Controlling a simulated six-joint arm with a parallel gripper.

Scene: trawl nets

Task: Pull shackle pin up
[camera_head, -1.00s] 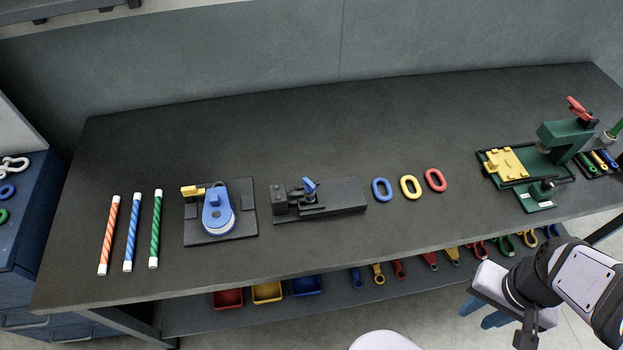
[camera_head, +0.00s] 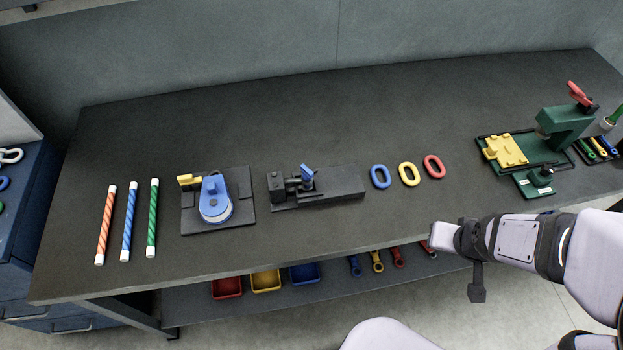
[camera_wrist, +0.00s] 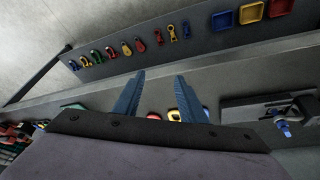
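A dark grey fixture (camera_head: 335,187) lies on the workbench left of the rings, with a small upright blue piece (camera_head: 307,173) on it. This blue piece may be the shackle pin; I cannot tell for sure. In the wrist view the fixture (camera_wrist: 240,106) is at the right, with its blue piece (camera_wrist: 285,129). My gripper (camera_wrist: 160,77) shows two blue fingers, spread apart with nothing between them. In the head view the end of my arm is over the bench's front edge, right of the fixture and apart from it; the fingers are hidden there.
Blue (camera_head: 380,176), yellow (camera_head: 409,174) and red (camera_head: 434,166) rings lie between fixture and arm. A blue pulley unit (camera_head: 215,200) and striped rods (camera_head: 130,222) are at left. A green stand (camera_head: 565,128) is at right. Coloured bins (camera_head: 265,281) sit on the lower shelf.

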